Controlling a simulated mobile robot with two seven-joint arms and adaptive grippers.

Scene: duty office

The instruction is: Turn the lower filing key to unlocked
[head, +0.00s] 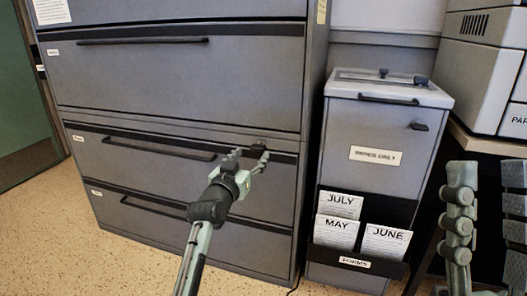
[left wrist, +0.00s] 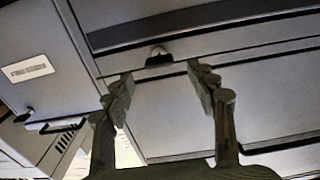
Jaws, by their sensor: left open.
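The lower filing key (head: 258,144) is a small dark piece at the upper right of the lower filing cabinet section (head: 180,170). In the left wrist view the key (left wrist: 158,52) shows as a small pale knob on a dark mount, just beyond and between the fingertips. My left gripper (head: 249,156) is open in front of it, with a finger on each side. In the left wrist view the gripper (left wrist: 160,76) holds nothing and appears apart from the key. The key's turned position is too small to tell. My right gripper (head: 488,176) is open and empty at the right edge.
A grey bin cabinet (head: 418,133) with a handle and a black rack of month cards (head: 360,242) stands right of the filing cabinet. A printer (head: 485,70) sits on a table at the far right. Speckled floor (head: 60,240) lies clear at the left.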

